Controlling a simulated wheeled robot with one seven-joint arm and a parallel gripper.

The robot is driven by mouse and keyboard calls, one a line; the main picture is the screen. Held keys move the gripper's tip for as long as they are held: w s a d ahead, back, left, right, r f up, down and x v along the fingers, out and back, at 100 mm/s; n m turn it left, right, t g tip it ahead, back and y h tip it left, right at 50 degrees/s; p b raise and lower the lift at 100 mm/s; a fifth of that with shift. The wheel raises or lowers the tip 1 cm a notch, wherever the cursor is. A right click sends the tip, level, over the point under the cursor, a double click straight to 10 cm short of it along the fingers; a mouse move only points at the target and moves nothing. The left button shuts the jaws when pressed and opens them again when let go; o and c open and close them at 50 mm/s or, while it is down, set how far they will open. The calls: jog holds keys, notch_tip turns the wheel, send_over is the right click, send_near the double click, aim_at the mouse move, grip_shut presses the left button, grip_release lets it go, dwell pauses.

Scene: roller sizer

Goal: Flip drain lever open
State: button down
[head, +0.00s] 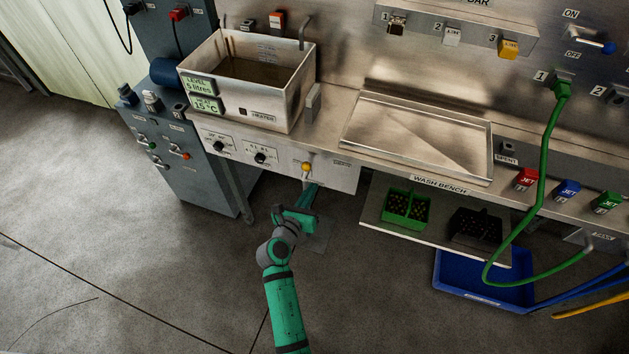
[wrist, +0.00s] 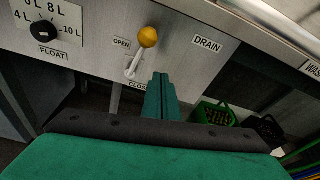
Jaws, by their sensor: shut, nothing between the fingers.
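The drain lever (head: 306,168) has a yellow ball knob and a pale metal stem. It is on the bench's front panel, below the tank. In the wrist view the knob (wrist: 148,37) is up and right of the stem's lower end, between an OPEN label on the left and a DRAIN label on the right. A partly hidden CLOSED label sits below the stem. My green gripper (wrist: 161,82) is shut and empty, with its fingertips just below and right of the knob, apparently apart from it. In the head view my gripper (head: 311,190) is just below the lever.
The metal tank (head: 290,115) stands above the panel. A FLOAT dial (wrist: 43,31) is left of the lever. Right of my gripper, a lower shelf (head: 375,220) holds green and black crates. A blue tray (head: 455,285) lies on the floor. The floor in front is clear.

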jog(key=s+a, duration=0.2)
jog(key=s, duration=0.3)
jog(key=shift+s+a+r, duration=0.2)
jog(key=shift+s+r, duration=0.1)
jog(key=shift+r, duration=0.15)
jog(key=s+d+f+m+g+y, duration=0.1)
jog(key=s+f+m+y, duration=0.2)
jog(key=s+m, duration=0.65)
jog(key=s+d+f+m+y, duration=0.25)
jog(key=s+m, duration=0.35)
jog(key=s, duration=0.7)
jog(key=s+d+r+m+t, duration=0.1)
jog(key=s+d+r+m, duration=0.3)
jog(key=s+r+m, duration=0.9)
jog(key=s+m, duration=0.3)
jog(key=m, duration=0.3)
jog(key=shift+d+t+h, duration=0.15)
jog(key=shift+t+h, duration=0.2)
jog(key=shift+t, duration=0.05)
